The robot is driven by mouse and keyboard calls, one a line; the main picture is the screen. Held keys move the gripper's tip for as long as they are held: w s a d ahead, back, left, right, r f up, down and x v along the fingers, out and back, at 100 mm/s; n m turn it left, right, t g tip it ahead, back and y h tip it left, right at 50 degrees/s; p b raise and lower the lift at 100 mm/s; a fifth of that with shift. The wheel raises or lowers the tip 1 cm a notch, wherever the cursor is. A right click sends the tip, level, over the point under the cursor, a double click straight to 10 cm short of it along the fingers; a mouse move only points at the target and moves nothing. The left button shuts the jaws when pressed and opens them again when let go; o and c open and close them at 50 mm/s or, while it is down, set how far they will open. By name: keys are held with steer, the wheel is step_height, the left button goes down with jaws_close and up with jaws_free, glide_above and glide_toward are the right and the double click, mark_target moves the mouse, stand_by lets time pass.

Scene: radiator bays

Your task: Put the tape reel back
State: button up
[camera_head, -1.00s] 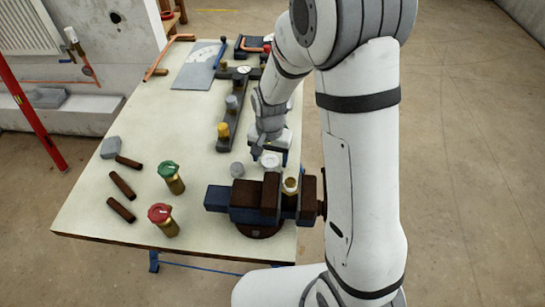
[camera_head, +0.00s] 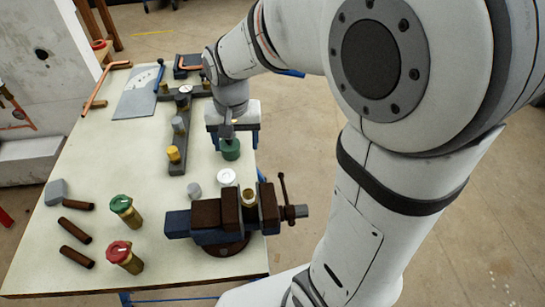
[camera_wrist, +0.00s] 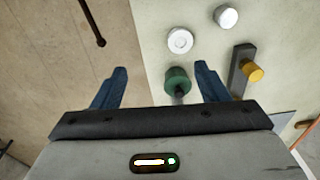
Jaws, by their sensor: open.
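A white disc with a ringed centre, seemingly the tape reel (camera_head: 226,177), lies flat on the bench just behind the vise. It also shows in the wrist view (camera_wrist: 180,41), beyond the fingertips and uncovered. My gripper (camera_head: 235,140) is open and empty, its blue fingers pointing down over the bench's right edge. In the wrist view my gripper (camera_wrist: 160,68) has a green round tub (camera_wrist: 177,80) with a dark knob near its right finger. The green tub (camera_head: 230,149) shows partly under my gripper in the head view. Whether a finger touches it I cannot tell.
A blue and brown vise (camera_head: 225,215) stands at the front right. A dark rail (camera_head: 178,150) with several fittings runs behind the reel. A grey cap (camera_head: 194,190), green-capped jar (camera_head: 126,210) and red-capped jar (camera_head: 124,256) stand nearby. The middle left bench is clear.

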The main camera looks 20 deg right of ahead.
steer(key=s+d+r+n+t, duration=0.2)
steer(key=s+d, duration=0.5)
steer(key=s, duration=0.5)
steer(key=shift+s+r+n, duration=0.25)
steer(key=shift+r+n, duration=0.15)
steer(key=shift+r, duration=0.5)
